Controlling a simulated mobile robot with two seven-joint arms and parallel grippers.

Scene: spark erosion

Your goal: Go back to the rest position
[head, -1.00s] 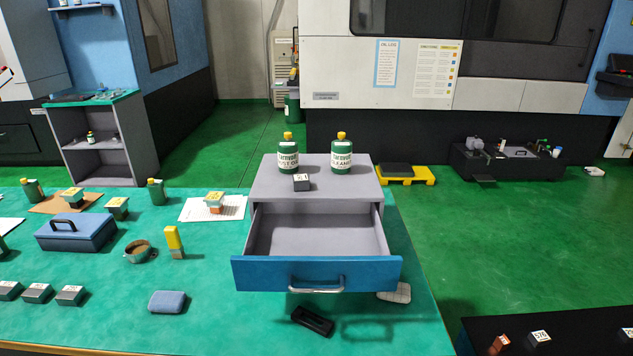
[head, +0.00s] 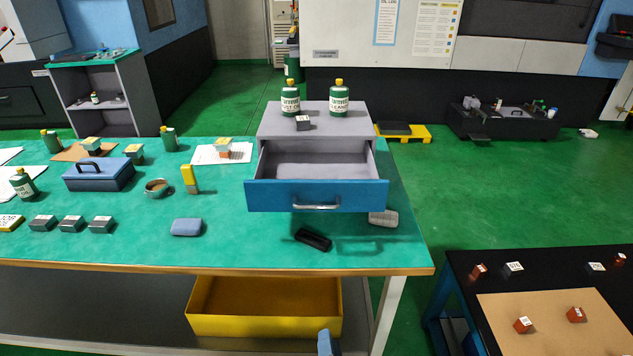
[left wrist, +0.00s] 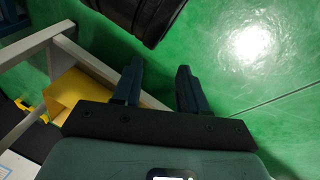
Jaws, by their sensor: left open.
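My left gripper (left wrist: 158,82) shows in the left wrist view, with its two dark fingers apart and nothing between them. Green floor lies beyond the fingers. My left gripper is not seen in the head view. A small blue-grey part of my right gripper (head: 326,343) shows at the bottom edge of the head view, in front of the yellow bin (head: 262,326). The rest of it is cut off, so its jaws cannot be judged. The grey drawer unit (head: 272,120) stands on the green table, its blue-fronted drawer (head: 270,196) open and seemingly empty.
The green table (head: 130,250) holds a blue toolbox (head: 98,176), a black tray (head: 313,239), a blue case (head: 187,227) and several blocks. A dark table (head: 455,268) with red blocks stands at the right.

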